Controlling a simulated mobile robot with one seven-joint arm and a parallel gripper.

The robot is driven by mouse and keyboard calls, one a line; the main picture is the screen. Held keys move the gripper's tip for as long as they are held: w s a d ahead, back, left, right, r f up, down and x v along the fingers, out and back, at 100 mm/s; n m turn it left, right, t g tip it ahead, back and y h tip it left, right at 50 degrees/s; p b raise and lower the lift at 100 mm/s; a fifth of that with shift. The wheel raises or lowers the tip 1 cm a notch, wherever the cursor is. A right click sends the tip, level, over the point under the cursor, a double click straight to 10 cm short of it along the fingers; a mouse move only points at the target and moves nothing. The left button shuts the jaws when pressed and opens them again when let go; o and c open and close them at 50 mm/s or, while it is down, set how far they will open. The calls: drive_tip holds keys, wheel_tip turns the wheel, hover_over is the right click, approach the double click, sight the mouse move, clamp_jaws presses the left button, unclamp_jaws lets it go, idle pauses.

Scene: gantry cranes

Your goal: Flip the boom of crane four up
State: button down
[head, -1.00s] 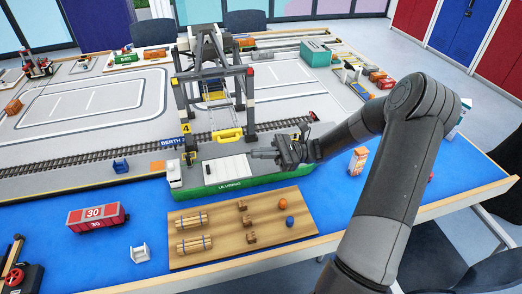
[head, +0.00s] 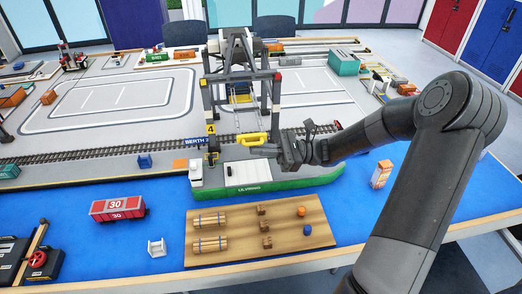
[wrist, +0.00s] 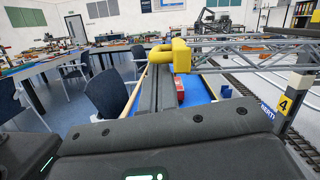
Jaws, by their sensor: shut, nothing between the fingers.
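Crane four (head: 274,105) is a grey gantry with a yellow "4" plate, standing over the railway track. Its lattice boom (wrist: 240,55) lies about level, reaching out toward my side over the ship. A yellow handle (head: 252,139) is at the boom's outer end; it also shows in the wrist view (wrist: 181,55). My gripper (head: 258,150) is shut and empty, just below the handle in the head picture. In the wrist view its fingers (wrist: 165,88) point toward the handle's loop. I cannot tell whether they touch it.
A green-hulled ship (head: 270,187) lies below the boom. A red wagon (head: 118,209) stands at the left and an orange-and-white carton (head: 381,174) at the right.

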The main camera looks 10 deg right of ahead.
drive_tip(key=shift+r+m, duration=0.3)
drive_tip(key=shift+r, duration=0.3)
wheel_tip(320, 180, up, 8)
drive_tip(key=m+t, duration=0.1)
drive_tip(key=m, duration=0.3)
drive_tip(key=shift+w+t, duration=0.1)
drive_tip(key=shift+t, duration=0.3)
drive_tip(key=w+r+m+t, duration=0.1)
drive_tip(key=w+r+m, duration=0.4)
drive_tip(key=w+r, duration=0.2)
drive_tip(key=w+r+m+t+h, duration=0.1)
drive_tip(key=w+r+m, duration=0.5)
drive_tip(key=r, duration=0.6)
drive_tip(key=shift+w+r+t, duration=0.3)
drive_tip(key=shift+w+t, duration=0.4)
drive_tip(key=shift+w, duration=0.1)
drive_tip(key=shift+s, duration=0.1)
